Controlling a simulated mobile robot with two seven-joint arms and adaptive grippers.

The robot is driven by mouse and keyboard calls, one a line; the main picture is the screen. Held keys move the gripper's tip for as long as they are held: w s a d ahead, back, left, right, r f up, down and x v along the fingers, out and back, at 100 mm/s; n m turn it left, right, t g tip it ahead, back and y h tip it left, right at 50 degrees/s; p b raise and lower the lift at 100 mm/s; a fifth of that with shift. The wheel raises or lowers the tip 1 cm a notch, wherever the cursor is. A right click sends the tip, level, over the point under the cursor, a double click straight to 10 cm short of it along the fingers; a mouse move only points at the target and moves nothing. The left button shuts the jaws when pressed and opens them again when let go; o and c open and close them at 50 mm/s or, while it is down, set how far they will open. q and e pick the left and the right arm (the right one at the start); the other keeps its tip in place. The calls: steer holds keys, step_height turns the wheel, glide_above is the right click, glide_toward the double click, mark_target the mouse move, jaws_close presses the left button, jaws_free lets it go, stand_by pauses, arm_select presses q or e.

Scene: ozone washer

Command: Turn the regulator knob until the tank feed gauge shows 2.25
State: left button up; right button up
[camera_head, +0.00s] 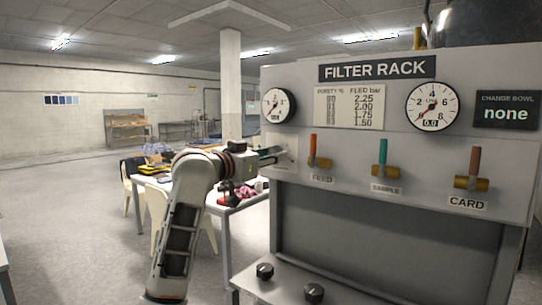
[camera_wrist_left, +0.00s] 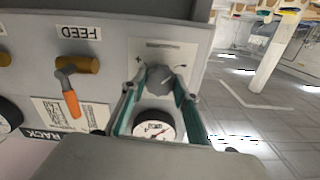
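The regulator knob (camera_wrist_left: 160,80) is a grey round knob on the panel in the left wrist view, which shows the rack upside down. The teal-padded fingers of my left gripper (camera_wrist_left: 159,88) are on either side of it; whether they press on it I cannot tell. In the head view my left gripper (camera_head: 272,155) reaches the rack's left side and hides the knob. The small round white gauge (camera_head: 277,104) above it also shows in the left wrist view (camera_wrist_left: 153,128); its reading is too small to read. My right gripper is not in view.
The filter rack carries an orange FEED lever (camera_head: 314,150), a green SAMPLE lever (camera_head: 382,151), a CARD lever (camera_head: 474,160) and a LINE gauge (camera_head: 432,105). Two black knobs (camera_head: 265,271) sit on the lower shelf. A cluttered table (camera_head: 224,204) with chairs stands behind my arm.

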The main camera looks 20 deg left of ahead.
arm_select(q)
steer(key=shift+m, duration=0.4)
steer(key=shift+f+m, duration=0.1)
steer(key=shift+m, duration=11.6)
steer(key=o, duration=1)
steer(key=shift+c, duration=0.2)
steer(key=shift+o, duration=0.8)
steer(key=shift+s, duration=0.15)
